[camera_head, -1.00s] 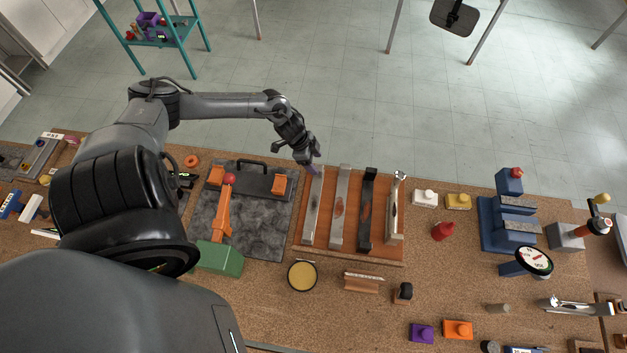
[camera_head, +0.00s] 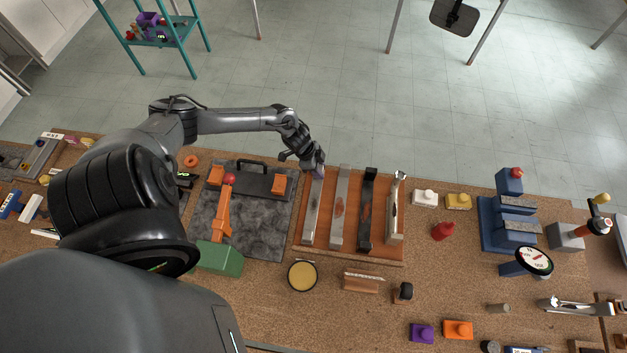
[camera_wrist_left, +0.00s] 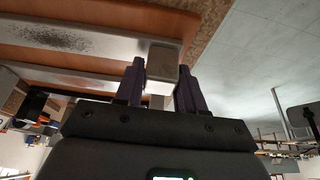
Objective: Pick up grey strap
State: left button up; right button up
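A long light grey strap (camera_head: 313,212) lies leftmost in the orange-brown tray (camera_head: 350,251). A similar grey strap with a rust-coloured patch (camera_head: 340,208) lies to its right. My left gripper (camera_head: 319,172) is at the far end of the leftmost strap and hides part of that end. In the left wrist view, the purple fingers of my left gripper (camera_wrist_left: 160,78) are on either side of the strap's blocky grey end (camera_wrist_left: 164,62). The fingers look open around it with narrow gaps; firm contact is not visible. My right gripper is not in view.
A black strap (camera_head: 367,210) and a strap with a metal clamp (camera_head: 395,212) share the tray. A dark board with an orange arm (camera_head: 222,212) lies to the left. A yellow round dish (camera_head: 302,276) stands in front. Beyond the bench's far edge is open floor.

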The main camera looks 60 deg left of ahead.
pick_arm(q)
grip_shut()
jog(key=shift+r, duration=0.1)
